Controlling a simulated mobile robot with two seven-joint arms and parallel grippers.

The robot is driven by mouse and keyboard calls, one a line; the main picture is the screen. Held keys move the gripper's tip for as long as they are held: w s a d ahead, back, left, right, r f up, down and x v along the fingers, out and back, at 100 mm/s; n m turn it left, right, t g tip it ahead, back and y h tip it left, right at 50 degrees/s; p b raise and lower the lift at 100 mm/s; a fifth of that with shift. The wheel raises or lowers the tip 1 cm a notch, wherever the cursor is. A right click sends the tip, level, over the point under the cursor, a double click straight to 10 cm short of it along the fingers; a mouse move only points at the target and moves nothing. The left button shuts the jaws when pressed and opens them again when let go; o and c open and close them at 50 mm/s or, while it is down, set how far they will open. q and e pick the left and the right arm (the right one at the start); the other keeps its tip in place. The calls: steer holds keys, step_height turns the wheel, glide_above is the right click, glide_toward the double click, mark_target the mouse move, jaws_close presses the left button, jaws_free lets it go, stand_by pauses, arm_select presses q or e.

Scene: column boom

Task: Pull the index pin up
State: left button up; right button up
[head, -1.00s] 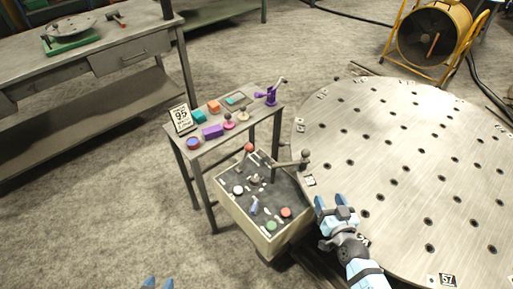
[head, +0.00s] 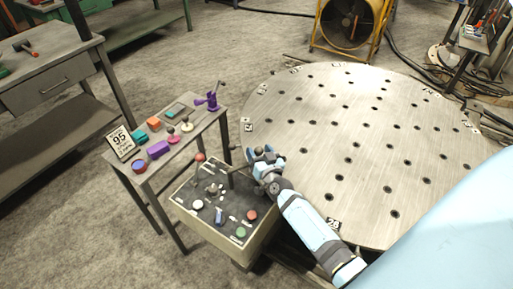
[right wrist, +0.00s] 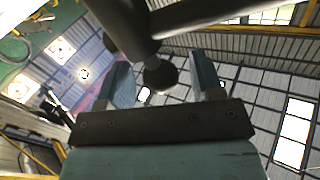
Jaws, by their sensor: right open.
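My right gripper (head: 262,156) is open at the right back corner of the control box (head: 222,246), beside the round table's edge. A dark bar handle (head: 232,172) on the box reaches toward its fingers. In the right wrist view, a dark round knob (right wrist: 160,76) on a dark bar (right wrist: 125,25) shows between the two open fingers. The fingers stand apart on either side of it and I see no grip. No part is labelled as the index pin, so I cannot tell for sure that this knob is it. My left gripper is not in view.
The box top carries a red-knobbed lever (head: 200,157), a red button (head: 251,215) and a green button (head: 241,232). A small bench (head: 150,180) with coloured parts stands to the left. The large round table (head: 330,150), full of holes, is close on the right.

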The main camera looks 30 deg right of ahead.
steer(key=shift+w+d, duration=0.2)
steer(key=shift+w, duration=0.95)
jaws_close()
step_height(320, 180, up, 4)
steer(key=p, duration=0.3)
steer(key=shift+f+p, duration=0.25)
steer(key=shift+p, duration=0.05)
jaws_free()
